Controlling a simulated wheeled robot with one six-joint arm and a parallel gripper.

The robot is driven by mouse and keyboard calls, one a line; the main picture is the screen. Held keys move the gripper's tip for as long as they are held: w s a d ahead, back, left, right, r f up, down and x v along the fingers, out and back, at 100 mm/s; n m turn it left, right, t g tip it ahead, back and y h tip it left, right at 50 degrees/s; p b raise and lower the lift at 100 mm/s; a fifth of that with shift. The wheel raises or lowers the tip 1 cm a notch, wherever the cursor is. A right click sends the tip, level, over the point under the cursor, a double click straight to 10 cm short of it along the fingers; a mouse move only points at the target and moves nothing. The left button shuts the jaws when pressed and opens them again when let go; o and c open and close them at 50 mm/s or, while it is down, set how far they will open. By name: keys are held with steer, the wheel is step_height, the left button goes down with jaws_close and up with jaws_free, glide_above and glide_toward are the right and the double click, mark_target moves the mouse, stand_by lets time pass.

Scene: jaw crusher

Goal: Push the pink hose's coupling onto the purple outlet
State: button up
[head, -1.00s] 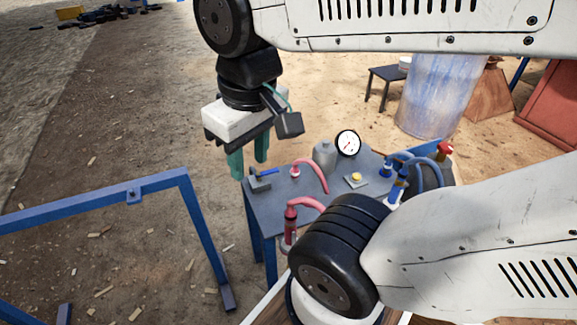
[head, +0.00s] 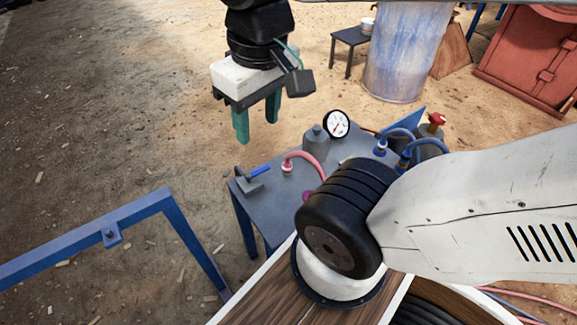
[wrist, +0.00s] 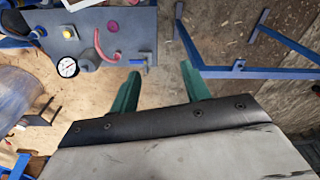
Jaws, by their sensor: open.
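The pink hose (head: 310,162) arches over the bench top. Its one visible end sits in a pale collar; my arm hides the rest. It also shows in the wrist view (wrist: 98,42), where I cannot tell its coupling clearly. The purple outlet (head: 306,197) is a small patch beside my arm in the head view; in the wrist view it is a round purple spot (wrist: 113,27) beside the hose. My gripper (head: 257,130) is open and empty, its green fingers pointing down, above and behind the bench's left end. In the wrist view, it (wrist: 158,69) is apart from the hose.
The grey-blue bench (head: 262,207) carries a dial gauge (head: 337,124), a blue-handled valve (head: 255,178), a grey bottle (head: 315,138) and blue hoses (head: 403,134). A blue frame (head: 110,225) stands at left.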

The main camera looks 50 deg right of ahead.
steer(key=w+d+f+m, duration=0.1)
steer(key=w+m, duration=0.2)
steer(key=w+d+f+m, duration=0.2)
steer(key=w+m, duration=0.1)
steer(key=w+d+f+m, duration=0.1)
steer(key=w+f+m, duration=0.1)
steer(key=w, duration=0.1)
steer(key=shift+d+m+g, duration=0.25)
steer(key=shift+m+g, duration=0.05)
steer(key=shift+m, duration=0.1)
steer(key=m, duration=2.5)
glide_above(287, 162)
steer(key=shift+g, duration=0.4)
steer(key=f, duration=3)
steer(key=shift+w+a, duration=0.1)
steer(key=shift+a, duration=0.2)
steer(key=shift+d+f+m, duration=0.2)
steer(key=shift+f+m, duration=0.1)
steer(key=shift+f, duration=0.2)
steer(key=shift+f, duration=0.1)
steer(key=shift+f, duration=1.2)
steer(key=shift+f, duration=0.1)
